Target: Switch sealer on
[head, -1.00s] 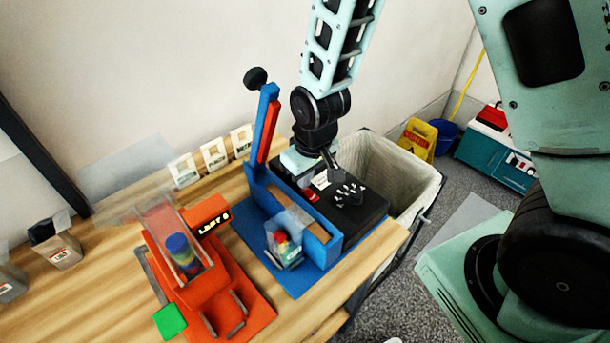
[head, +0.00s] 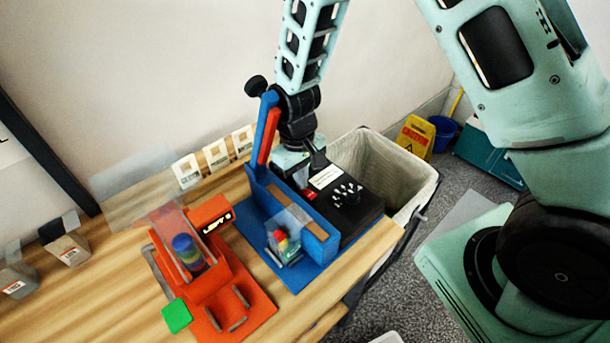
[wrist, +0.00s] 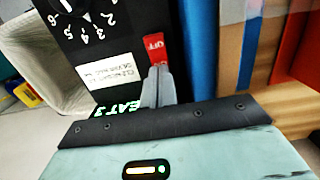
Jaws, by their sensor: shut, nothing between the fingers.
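The sealer is a blue frame (head: 318,247) with a raised blue and red lever arm (head: 266,130) and a black control box (head: 358,212). Its red switch (head: 308,194) sits on the box beside the blue frame. In the wrist view the red switch (wrist: 153,46) reads OFF at its far end; its near end is partly hidden by my fingertips. My gripper (wrist: 158,72) is shut and empty, its tips at the near end of the switch; I cannot tell whether they touch. Green lit text (wrist: 118,109) shows on the box, partly covered.
A numbered dial (wrist: 88,14) and white label (wrist: 107,71) are near the switch. A clear bag (head: 288,235) with colored items stands at the blue frame. An orange machine (head: 215,283) is to the left. A lined bin (head: 400,170) stands right of the table.

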